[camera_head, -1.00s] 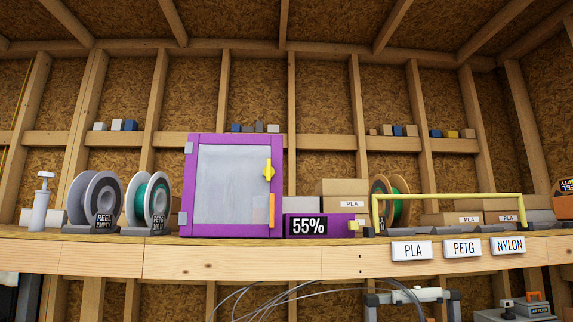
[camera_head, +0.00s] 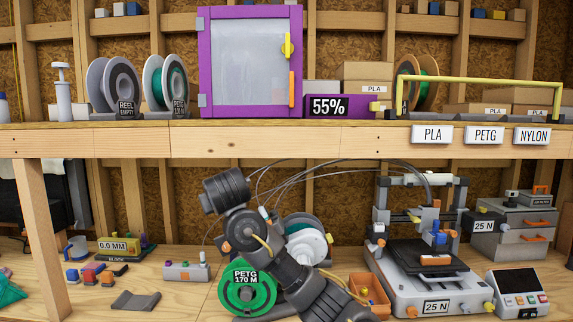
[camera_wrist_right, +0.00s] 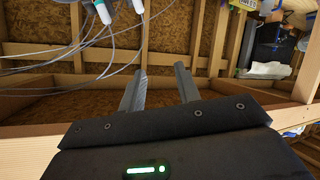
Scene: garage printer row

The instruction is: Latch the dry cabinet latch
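The dry cabinet (camera_head: 205,60) is a purple box on the upper shelf in the head view, with a pale translucent door (camera_head: 248,60) that looks closed. Its yellow latch (camera_head: 287,46) sits at the door's right edge, its lever about upright. An orange handle (camera_head: 291,88) is below it. A dark arm of mine rises from the bottom below the shelf, apart from the cabinet; I cannot make out its fingers there. In the right wrist view my right gripper (camera_wrist_right: 160,88) has its fingers apart with nothing between them. My left gripper is not in view.
The wooden shelf edge (camera_head: 255,140) lies between my arm and the cabinet. A purple 55% display (camera_head: 328,107) and a yellow rail (camera_head: 470,80) stand right of it, spools (camera_head: 115,85) left. Cables (camera_head: 300,172) hang below the shelf. A printer (camera_head: 425,275) stands on the lower bench.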

